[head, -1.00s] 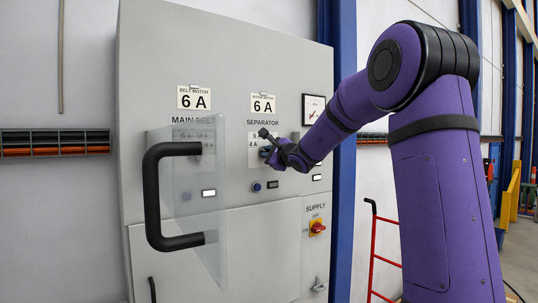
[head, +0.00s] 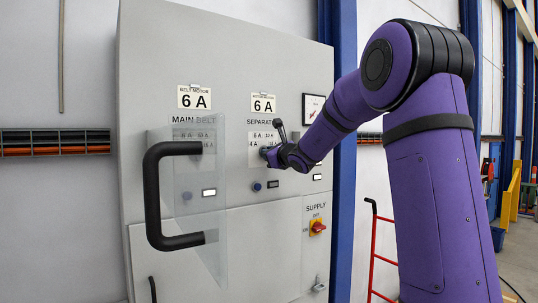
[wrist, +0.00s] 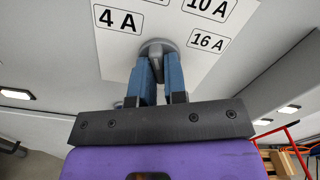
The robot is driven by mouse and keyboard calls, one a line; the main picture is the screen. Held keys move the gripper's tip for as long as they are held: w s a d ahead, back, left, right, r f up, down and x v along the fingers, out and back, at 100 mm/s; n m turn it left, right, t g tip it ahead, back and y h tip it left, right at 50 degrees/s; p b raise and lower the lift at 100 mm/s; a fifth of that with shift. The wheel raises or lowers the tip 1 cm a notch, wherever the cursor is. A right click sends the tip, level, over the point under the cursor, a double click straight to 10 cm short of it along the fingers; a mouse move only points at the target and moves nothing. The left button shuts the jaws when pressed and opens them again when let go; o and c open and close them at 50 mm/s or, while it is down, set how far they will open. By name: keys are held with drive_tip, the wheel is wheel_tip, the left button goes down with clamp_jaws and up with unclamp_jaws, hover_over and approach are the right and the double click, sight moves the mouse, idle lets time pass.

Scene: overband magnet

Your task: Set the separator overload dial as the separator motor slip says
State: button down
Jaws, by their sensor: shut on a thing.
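The separator overload dial is a grey round knob (wrist: 157,46) on a white scale plate (wrist: 175,22), seen in the wrist view. My gripper (wrist: 159,68) is shut on it, one blue finger on each side. The plate reads 4 A at left, 10 A at upper right and 16 A below that; a label at the top is cut off. The dial's pointer cannot be made out. In the head view my gripper (head: 268,154) hides the dial. The separator slip (head: 263,103) above the SEPARATOR heading reads 6 A.
A second slip (head: 194,97) over MAIN BELT also reads 6 A. A clear cover with a black handle (head: 158,195) stands out in front of the main belt side, left of my gripper.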

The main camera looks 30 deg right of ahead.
drive_tip(key=shift+m, duration=0.5)
drive_tip(key=c, duration=1.2)
unclamp_jaws()
drive_tip(key=shift+o, duration=0.2)
drive_tip(key=shift+s, duration=0.15)
drive_tip(key=s, duration=1)
drive_tip(key=shift+s+d, duration=0.15)
drive_tip(key=shift+s, duration=0.1)
